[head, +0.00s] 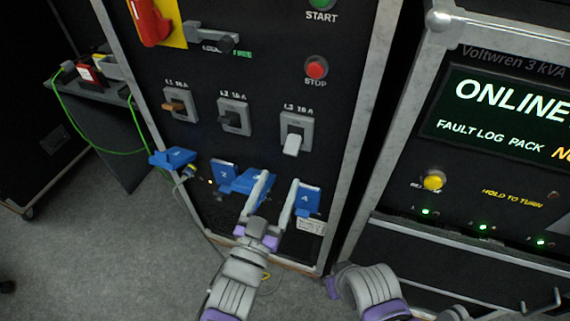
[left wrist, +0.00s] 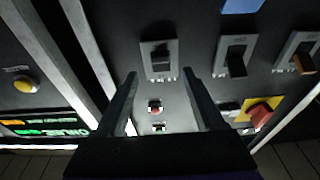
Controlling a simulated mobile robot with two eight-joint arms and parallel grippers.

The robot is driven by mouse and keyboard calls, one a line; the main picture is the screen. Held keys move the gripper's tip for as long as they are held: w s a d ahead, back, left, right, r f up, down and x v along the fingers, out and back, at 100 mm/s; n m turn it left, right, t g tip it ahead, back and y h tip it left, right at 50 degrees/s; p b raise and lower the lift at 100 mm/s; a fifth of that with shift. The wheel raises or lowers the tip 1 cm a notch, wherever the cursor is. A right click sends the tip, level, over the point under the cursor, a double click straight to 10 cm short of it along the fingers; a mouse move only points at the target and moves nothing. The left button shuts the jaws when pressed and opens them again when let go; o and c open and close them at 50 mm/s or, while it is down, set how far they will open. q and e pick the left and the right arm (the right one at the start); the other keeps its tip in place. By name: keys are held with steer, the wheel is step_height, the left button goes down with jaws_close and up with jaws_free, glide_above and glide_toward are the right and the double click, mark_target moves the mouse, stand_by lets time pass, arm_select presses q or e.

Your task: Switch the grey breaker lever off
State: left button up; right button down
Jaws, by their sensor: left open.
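The grey breaker lever (head: 292,144) sits on a grey plate marked L3, at the right end of a row of three breakers on the black panel. In the head view it juts from the lower part of its plate. In the left wrist view it looks dark (left wrist: 161,60), and the panel appears upside down. My left gripper (head: 280,178) is open and empty, below this breaker in the head view. In the left wrist view its fingertips (left wrist: 160,75) stand on either side of the lever's plate, and I see no contact.
A brown lever (head: 175,106) and a black lever (head: 231,118) stand left in the same row. Blue numbered plugs (head: 222,172) sit below, close to my left fingers. A red stop button (head: 316,68) is above. A power cabinet (head: 420,150) stands at the right.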

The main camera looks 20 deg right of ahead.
arm_select(q)
steer(key=shift+v, duration=1.7)
arm_select(e)
steer(key=shift+r, duration=0.15)
arm_select(q)
steer(key=a+f+n+g+y, duration=0.45)
steer(key=a+f+y, duration=0.55)
steer(key=a, duration=0.5)
steer(key=s+a+f+n+g+y, duration=0.1)
steer(key=s+a+f+g, duration=0.35)
steer(key=s, duration=0.25)
steer(key=s+a+f+n+g, duration=0.2)
steer(key=s+a+f+g, duration=0.1)
steer(key=s+a, duration=0.25)
step_height(320, 180, up, 22)
steer(key=w+p, duration=0.1)
steer(key=p, duration=1.9)
steer(key=shift+w+d+r+m+t, duration=0.25)
steer(key=shift+w+d+m+t, duration=0.05)
steer(key=shift+d+m+t, duration=0.1)
arm_select(e)
step_height(320, 180, up, 23)
steer(key=w+t, duration=0.1)
steer(key=shift+w, duration=0.25)
